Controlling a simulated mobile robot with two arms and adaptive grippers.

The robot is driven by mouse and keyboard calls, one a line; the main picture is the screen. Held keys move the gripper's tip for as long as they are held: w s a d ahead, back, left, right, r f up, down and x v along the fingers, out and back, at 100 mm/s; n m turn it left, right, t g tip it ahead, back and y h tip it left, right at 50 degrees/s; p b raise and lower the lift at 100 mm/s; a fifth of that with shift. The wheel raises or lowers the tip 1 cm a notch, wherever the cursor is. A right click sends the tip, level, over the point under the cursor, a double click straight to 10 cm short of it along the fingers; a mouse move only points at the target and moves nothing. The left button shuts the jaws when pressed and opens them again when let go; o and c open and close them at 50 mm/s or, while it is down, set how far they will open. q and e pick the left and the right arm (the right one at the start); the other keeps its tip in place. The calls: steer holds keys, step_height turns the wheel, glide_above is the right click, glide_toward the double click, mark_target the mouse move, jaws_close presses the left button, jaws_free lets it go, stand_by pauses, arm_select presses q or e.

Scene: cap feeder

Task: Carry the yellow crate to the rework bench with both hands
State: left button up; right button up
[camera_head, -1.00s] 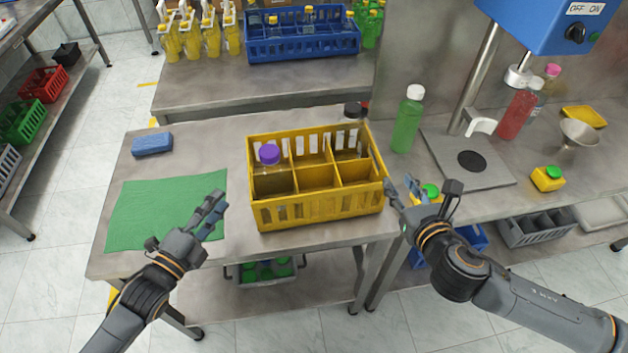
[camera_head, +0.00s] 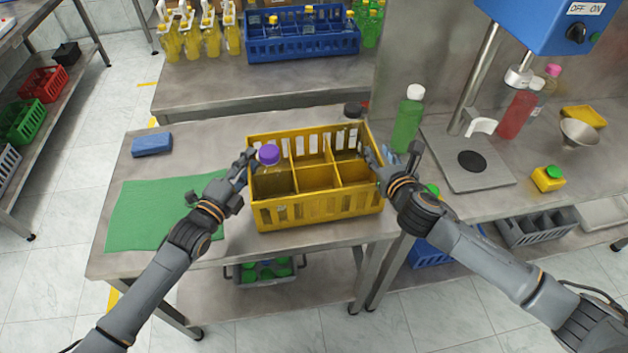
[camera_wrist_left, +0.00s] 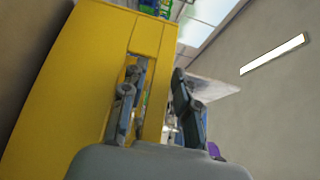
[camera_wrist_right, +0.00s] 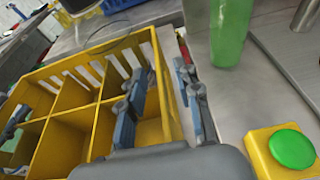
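The yellow crate (camera_head: 318,208) stands on the steel table, divided into several compartments. My right gripper (camera_head: 372,163) is open at the right wall, one finger inside and one outside in the right wrist view (camera_wrist_right: 162,95). No frame labels the rework bench.
A green mat (camera_head: 155,213) and blue sponge (camera_head: 152,144) lie left of the crate. A green bottle (camera_head: 408,120) and press stand (camera_head: 470,165) are at the right. A blue crate (camera_head: 300,40) stands behind. A grey tote (camera_head: 265,272) is on the lower shelf.

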arm_select(q)
steer(key=shift+w+d, duration=0.15)
steer(key=shift+w, duration=0.1)
arm_select(e)
steer(key=shift+w, duration=0.25)
arm_select(q)
jaws_close()
arm_select(e)
jaws_close()
arm_select(q)
steer(key=shift+r, duration=0.2)
arm_select(e)
steer(key=shift+r, duration=0.15)
